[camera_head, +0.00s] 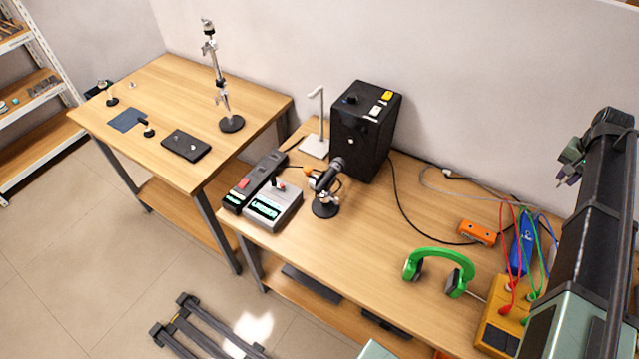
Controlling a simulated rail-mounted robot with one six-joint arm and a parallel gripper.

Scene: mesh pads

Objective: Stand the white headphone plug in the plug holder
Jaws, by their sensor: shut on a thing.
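My arm rises along the right edge. At its far upper end, my gripper (562,178) shows small and dark against the wall. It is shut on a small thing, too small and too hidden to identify. I cannot make out the white headphone plug for certain. A small white piece (447,172) lies at the back of the right table, near a thin grey cable. I cannot tell whether it is a plug. A black block (187,151) with small pale pieces on top lies on the left table; I cannot tell whether it is the plug holder.
On the right table (375,250) stand a black speaker (364,128), a microphone (329,179), green headphones (440,258), an orange box (478,233) and a yellow box (497,329) with coloured leads. A tall metal stand (221,90) rises from the left table (165,85). The right table's middle is clear.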

